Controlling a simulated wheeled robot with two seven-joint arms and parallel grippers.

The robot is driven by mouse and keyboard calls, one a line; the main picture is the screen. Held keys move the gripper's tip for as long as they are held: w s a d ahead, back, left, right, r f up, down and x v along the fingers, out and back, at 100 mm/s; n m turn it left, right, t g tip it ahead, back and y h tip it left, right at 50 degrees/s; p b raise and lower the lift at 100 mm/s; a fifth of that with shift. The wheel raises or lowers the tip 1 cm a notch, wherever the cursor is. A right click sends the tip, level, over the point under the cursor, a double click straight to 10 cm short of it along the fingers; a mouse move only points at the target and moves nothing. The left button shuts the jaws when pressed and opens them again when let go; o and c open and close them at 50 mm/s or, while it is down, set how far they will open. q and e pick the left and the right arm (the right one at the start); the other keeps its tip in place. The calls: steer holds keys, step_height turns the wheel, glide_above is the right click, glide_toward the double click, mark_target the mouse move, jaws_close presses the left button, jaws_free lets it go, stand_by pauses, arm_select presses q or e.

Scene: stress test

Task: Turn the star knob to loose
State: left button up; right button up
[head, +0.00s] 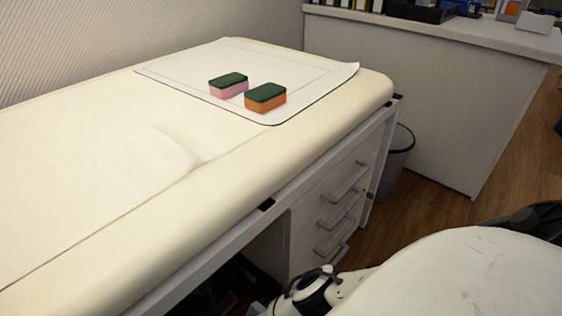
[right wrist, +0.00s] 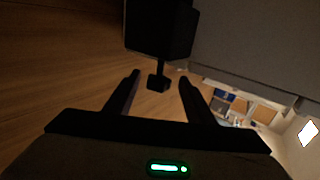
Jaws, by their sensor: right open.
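No star knob can be made out in either view. My right gripper (right wrist: 159,80) shows in the right wrist view with its two dark fingers spread apart, nothing held between them. Beyond the fingertips is a black blocky shape (right wrist: 160,28) with a short stem and a small dark block (right wrist: 158,82) at its end. It is too dark to tell what it is or whether the fingers touch it. My left gripper is in neither view.
In the head view, a cream padded bench (head: 100,190) bears a white mat (head: 180,65) with a pink-and-green sponge (head: 229,86) and an orange-and-green sponge (head: 265,98). White drawers (head: 325,205) are below. A grey bin (head: 396,160) stands beside a white counter (head: 430,95).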

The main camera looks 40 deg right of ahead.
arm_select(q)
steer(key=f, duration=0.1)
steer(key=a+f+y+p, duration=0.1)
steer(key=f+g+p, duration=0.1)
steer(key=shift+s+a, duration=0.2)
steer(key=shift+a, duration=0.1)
arm_select(e)
steer(key=v, duration=0.9)
steer(key=shift+a+r, duration=0.2)
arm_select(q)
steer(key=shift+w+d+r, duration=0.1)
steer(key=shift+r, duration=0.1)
arm_select(e)
steer(key=shift+s, duration=0.1)
